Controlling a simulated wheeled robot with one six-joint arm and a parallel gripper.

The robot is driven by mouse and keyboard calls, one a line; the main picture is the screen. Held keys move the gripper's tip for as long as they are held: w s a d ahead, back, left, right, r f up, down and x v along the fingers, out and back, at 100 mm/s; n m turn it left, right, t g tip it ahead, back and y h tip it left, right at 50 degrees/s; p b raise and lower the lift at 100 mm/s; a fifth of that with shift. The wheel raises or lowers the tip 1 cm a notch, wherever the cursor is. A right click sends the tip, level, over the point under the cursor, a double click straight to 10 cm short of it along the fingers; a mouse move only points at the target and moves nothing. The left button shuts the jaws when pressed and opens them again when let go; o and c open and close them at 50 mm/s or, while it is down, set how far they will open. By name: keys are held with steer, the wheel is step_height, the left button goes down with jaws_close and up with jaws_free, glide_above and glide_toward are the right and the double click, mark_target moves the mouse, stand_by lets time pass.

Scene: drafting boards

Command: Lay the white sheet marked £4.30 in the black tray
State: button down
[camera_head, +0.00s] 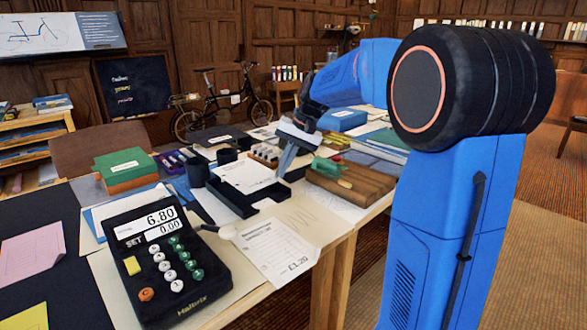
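The black tray (267,198) sits on the table in the middle of the head view. A white sheet (243,174) with print too small to read lies in or over it. I cannot read £4.30 on any sheet. My gripper (284,168) points down just above the tray's right rear side, beside the sheet there. Its fingertips are small and seen edge-on, so I cannot tell its opening or whether it touches paper.
A black calculator-like device (165,260) showing 6.80 stands at the front left. Dark cups (197,172) stand left of the tray, and a wooden block (350,182) is at its right. Green and orange books (125,168) lie farther left. The rear table is crowded.

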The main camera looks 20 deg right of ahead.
steer(key=shift+w+a+f, duration=0.15)
steer(key=shift+w+a, duration=0.05)
steer(key=shift+f, duration=3.05)
steer(key=c, duration=2)
jaws_free()
steer(key=v, duration=1.7)
steer(key=shift+d+r, duration=0.1)
steer(key=shift+r, duration=0.1)
